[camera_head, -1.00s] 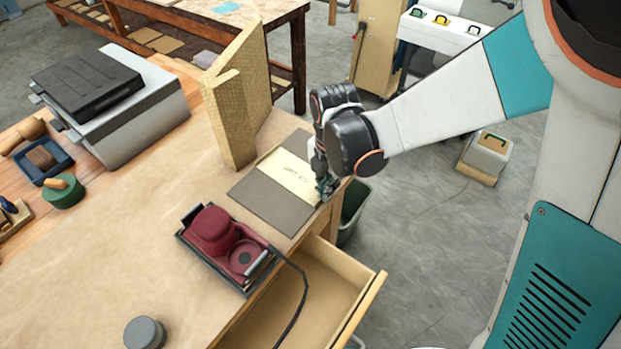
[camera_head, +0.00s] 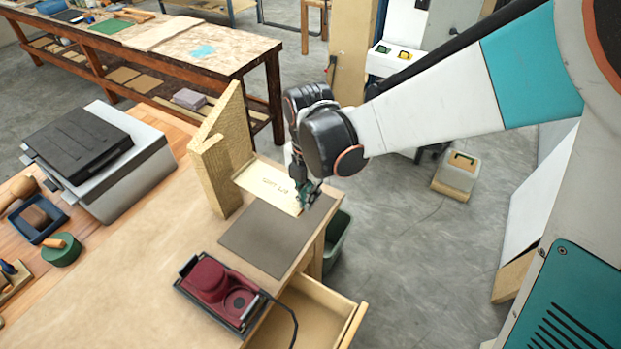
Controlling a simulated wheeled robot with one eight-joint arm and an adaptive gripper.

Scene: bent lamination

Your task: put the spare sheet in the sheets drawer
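A pale cream sheet (camera_head: 268,184) with dark lettering lies at or just above the far right corner of the workbench, partly over a grey-brown sheet (camera_head: 275,235). I cannot tell which of them is the spare sheet. My gripper (camera_head: 304,197) is at the cream sheet's near right edge and appears shut on it; its fingertips are small and partly hidden. An open, pale wooden drawer (camera_head: 312,312) juts from the bench's right side, below the grey-brown sheet. The part of its inside that shows looks empty.
A tall, bent golden wood piece (camera_head: 220,150) stands just left of the sheets. A dark red device (camera_head: 220,290) in a black tray, its cord hanging over the drawer, sits near the bench edge. A dark green bin (camera_head: 338,240) stands beside the bench. A grey machine (camera_head: 105,160) is at left.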

